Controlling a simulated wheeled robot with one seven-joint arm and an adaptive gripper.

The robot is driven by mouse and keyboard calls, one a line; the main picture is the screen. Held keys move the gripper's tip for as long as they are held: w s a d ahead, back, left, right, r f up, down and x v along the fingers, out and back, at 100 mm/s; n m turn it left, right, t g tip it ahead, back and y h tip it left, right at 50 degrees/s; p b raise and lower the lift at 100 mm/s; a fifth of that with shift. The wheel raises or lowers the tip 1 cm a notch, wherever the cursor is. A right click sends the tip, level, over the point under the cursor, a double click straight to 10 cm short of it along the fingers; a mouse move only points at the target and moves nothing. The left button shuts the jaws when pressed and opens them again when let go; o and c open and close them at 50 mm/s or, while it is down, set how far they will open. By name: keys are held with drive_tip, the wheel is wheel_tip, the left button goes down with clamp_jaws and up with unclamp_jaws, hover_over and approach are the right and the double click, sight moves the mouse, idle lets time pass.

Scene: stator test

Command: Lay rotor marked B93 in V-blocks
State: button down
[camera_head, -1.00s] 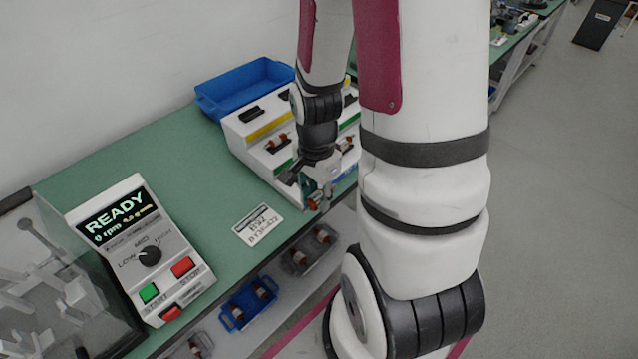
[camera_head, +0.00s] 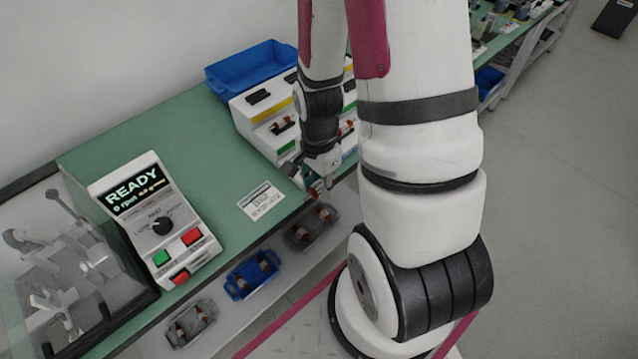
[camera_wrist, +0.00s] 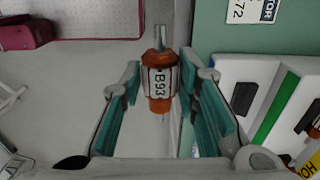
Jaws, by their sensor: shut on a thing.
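The rotor marked B93 (camera_wrist: 160,80) has orange ends, a pale label band and a metal shaft. In the wrist view it lies between the teal fingers of my gripper (camera_wrist: 165,95), with the label facing the camera. In the head view my gripper (camera_head: 318,178) is over the bench's front edge, with a bit of orange at its tips. It is shut on the rotor. White, V-shaped supports (camera_head: 48,303), seemingly the V-blocks, stand inside a clear-walled enclosure (camera_head: 122,290) at the far left. My gripper is well to the right of them.
A control box (camera_head: 155,215) reading READY stands beside the enclosure. A white stepped rack (camera_head: 245,112) with rotors and a blue bin (camera_head: 215,88) stand behind my gripper. A label card (camera_head: 261,201) lies on the green bench (camera_head: 190,135). Trays with rotors (camera_head: 251,275) sit below.

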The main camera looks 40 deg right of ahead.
sight(319, 185)
wheel_tip(319, 185, up, 3)
drive_tip(key=shift+s+r+p, duration=0.1)
drive_tip(key=shift+r+p, duration=0.1)
drive_tip(key=shift+p, duration=0.75)
drive_tip(key=shift+r+p, duration=0.45)
drive_tip(key=shift+r, duration=0.3)
